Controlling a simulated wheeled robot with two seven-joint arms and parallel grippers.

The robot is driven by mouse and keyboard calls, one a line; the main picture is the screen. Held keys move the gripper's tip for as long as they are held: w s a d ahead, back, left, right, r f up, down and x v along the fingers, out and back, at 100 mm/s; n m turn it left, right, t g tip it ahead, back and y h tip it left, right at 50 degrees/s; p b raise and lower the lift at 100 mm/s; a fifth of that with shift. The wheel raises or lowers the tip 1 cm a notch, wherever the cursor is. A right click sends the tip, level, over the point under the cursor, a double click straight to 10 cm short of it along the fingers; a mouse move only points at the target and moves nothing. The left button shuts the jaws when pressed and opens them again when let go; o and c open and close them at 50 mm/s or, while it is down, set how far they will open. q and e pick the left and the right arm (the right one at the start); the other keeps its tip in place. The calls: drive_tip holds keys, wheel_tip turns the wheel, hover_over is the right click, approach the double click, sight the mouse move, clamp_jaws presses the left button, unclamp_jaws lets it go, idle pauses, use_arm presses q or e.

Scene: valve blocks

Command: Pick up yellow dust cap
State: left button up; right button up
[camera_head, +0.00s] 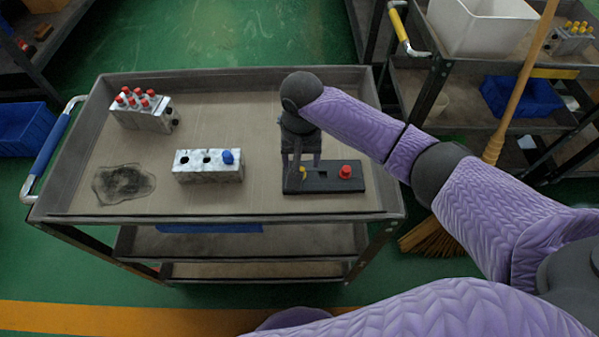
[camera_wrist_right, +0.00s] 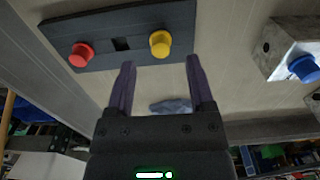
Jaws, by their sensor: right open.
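The yellow dust cap (camera_head: 303,173) sits on the left part of a black rectangular base (camera_head: 325,186) on the cart top, partly hidden by my gripper in the head view. In the right wrist view the yellow dust cap (camera_wrist_right: 160,43) shows whole, on the dark base (camera_wrist_right: 118,30) with a square slot beside it. My right gripper (camera_head: 302,164) is open and points down at the cap. In the wrist view its fingertips (camera_wrist_right: 160,62) lie to either side below the cap, with nothing between them. I cannot tell the remaining height gap. My left gripper is not in view.
A red cap (camera_head: 346,172) is on the same base. Left of it stands a metal block (camera_head: 209,174) with a blue cap (camera_head: 228,156). Another block (camera_head: 150,117) with several red caps is at back left. A dark stain (camera_head: 124,184) marks the cart top (camera_head: 230,100). A broom leans at right.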

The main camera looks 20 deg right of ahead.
sight(301, 168)
wheel_tip(301, 168, down, 4)
drive_tip(key=shift+r+b, duration=0.15)
drive_tip(key=shift+b, duration=0.6)
drive_tip(key=shift+r, duration=0.2)
clamp_jaws()
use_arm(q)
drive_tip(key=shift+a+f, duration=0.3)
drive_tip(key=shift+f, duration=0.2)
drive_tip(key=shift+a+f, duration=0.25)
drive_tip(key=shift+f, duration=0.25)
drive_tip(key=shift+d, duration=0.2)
